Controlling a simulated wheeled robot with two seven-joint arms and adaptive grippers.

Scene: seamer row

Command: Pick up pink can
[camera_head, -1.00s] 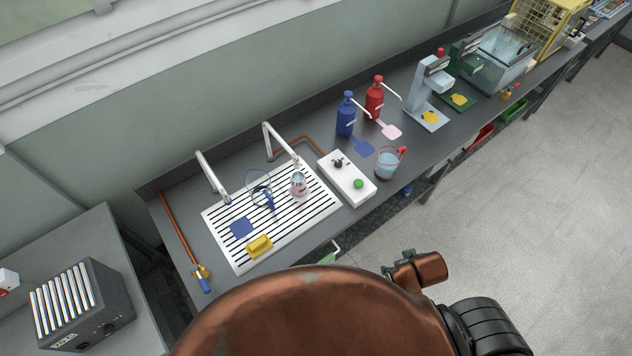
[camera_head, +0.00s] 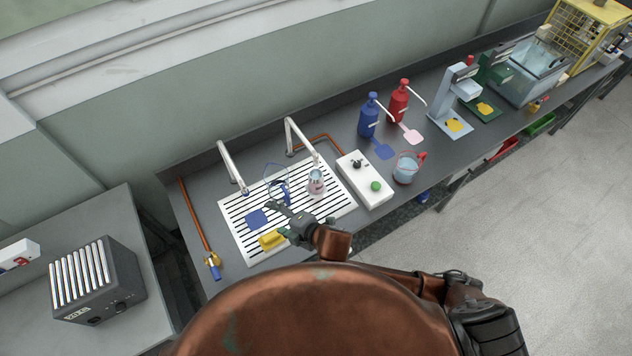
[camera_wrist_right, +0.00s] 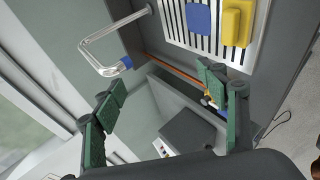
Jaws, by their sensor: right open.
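No thing that is clearly a pink can shows. The nearest match is a small pale vessel with a pinkish mark (camera_head: 316,182), upright on the striped white rack (camera_head: 343,203) in the head view; I cannot tell whether it is a can. My right gripper (camera_head: 280,221) is open and empty over the rack's front part, left of and nearer than that vessel, close to the yellow block (camera_head: 271,240). In the right wrist view its green-padded fingers (camera_wrist_right: 160,82) are wide apart with nothing between them. The vessel is not in the wrist view. My left gripper is not in view.
Two bent taps (camera_head: 233,168) rise behind the rack. A blue pad (camera_head: 257,219) and blue-handled item (camera_head: 286,193) lie on it. A white box with a green button (camera_head: 364,182), a jug (camera_head: 406,170) and blue and red bottles (camera_head: 369,118) stand to the right.

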